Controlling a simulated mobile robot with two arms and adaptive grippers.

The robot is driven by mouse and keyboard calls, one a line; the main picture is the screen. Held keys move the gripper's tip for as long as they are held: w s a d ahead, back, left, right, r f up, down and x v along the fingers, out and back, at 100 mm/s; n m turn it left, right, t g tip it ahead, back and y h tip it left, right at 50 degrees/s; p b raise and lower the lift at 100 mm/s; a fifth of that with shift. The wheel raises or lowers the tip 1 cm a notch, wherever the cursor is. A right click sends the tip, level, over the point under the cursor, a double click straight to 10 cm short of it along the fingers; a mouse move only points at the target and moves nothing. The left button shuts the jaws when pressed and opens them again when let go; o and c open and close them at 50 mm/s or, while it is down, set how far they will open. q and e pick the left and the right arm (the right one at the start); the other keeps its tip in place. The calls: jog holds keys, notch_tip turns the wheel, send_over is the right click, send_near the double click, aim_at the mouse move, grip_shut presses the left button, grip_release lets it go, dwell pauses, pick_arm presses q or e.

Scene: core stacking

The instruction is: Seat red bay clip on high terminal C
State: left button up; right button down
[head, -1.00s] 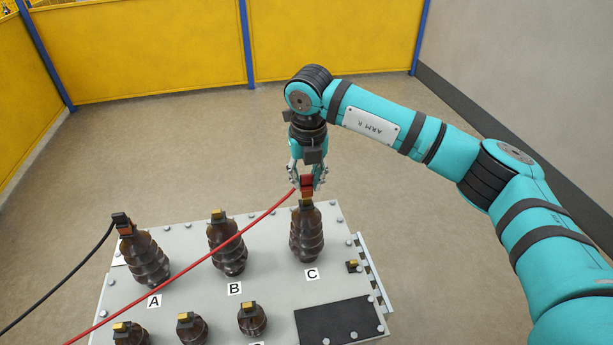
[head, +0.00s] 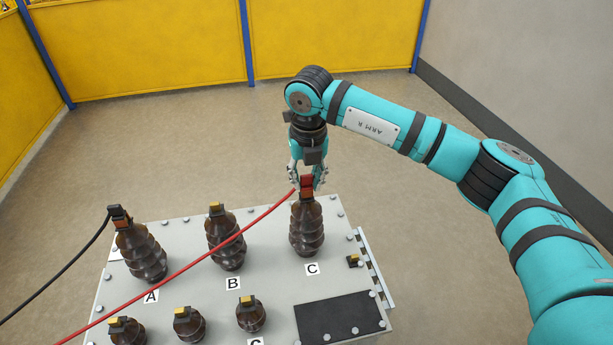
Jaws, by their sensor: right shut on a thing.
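My right gripper (head: 307,180) is shut on the red bay clip (head: 307,184), directly above high terminal C (head: 307,230). The clip is at the top of the brown ribbed insulator, covering the terminal's yellow tip. It appears to touch the top; the fingers partly hide the contact, so I cannot tell how firmly it sits. A red cable (head: 200,263) runs from the clip down to the lower left, passing in front of terminal B. The label C (head: 312,269) is at the insulator's base. My left gripper is not in view.
High terminal B (head: 226,240) has a bare yellow tip. High terminal A (head: 141,250) carries a dark clip with a black cable (head: 60,275). Several short terminals (head: 251,314) stand in front on the grey plate (head: 283,275). A black panel (head: 340,318) lies at right.

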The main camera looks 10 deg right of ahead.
jog(key=shift+f, duration=0.25)
jog(key=c, duration=1)
grip_release()
jog(key=shift+r, duration=0.25)
jog(key=r, duration=0.3)
jog(key=s+r, duration=0.1)
jog(key=r, duration=0.7)
jog(key=shift+s+r, duration=0.25)
jog(key=o, duration=1)
